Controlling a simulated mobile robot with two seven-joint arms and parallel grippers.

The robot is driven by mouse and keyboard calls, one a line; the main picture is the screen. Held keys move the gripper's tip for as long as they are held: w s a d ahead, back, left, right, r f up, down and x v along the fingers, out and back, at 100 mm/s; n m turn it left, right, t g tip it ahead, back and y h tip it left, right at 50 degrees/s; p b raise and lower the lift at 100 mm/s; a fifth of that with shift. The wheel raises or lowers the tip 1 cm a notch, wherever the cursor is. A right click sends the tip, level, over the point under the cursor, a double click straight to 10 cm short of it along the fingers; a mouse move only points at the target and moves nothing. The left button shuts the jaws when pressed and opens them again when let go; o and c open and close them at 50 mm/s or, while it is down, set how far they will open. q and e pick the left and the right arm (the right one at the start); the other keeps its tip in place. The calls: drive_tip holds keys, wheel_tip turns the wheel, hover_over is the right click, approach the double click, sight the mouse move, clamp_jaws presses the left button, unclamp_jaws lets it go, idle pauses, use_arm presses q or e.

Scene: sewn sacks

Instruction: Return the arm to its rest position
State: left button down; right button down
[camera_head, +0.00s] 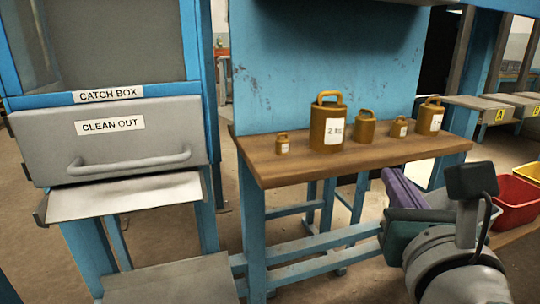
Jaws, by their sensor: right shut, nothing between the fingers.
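My right gripper (402,228) is at the lower right, in front of the bench's right end, below the tabletop level. Its grey wrist and dark camera block show behind it. Its fingers are shut, with nothing seen held between them. My left gripper is not in view.
A wooden bench (250,152) carries several brass weights, the largest labelled weight (328,127) near the middle. A grey catch box (120,140) with a handle and tray stands left. Red (515,203) and yellow (530,172) bins are right of my arm. Floor between is open.

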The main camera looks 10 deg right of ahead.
drive_tip(key=s+a+r+n+g+y+p, duration=0.25)
drive_tip(key=a+r+n+y+p, duration=0.55)
drive_tip(key=n, duration=0.6)
drive_tip(key=s+a+r+n+g+y+p, duration=0.1)
drive_tip(key=s+a+r+n+y+p, duration=0.4)
drive_tip(key=a+r+n+p, duration=0.7)
drive_tip(key=s+d+n+g+h+p, duration=0.6)
drive_tip(key=s+d+n+g+p, duration=0.45)
drive_tip(key=s+d+n, duration=0.45)
wheel_tip(320, 180, up, 37)
drive_tip(key=n+p, duration=0.1)
drive_tip(key=p, duration=3.6)
drive_tip(key=shift+a+f+t, duration=0.15)
drive_tip(key=shift+a+t, duration=0.25)
drive_tip(key=shift+w, duration=0.1)
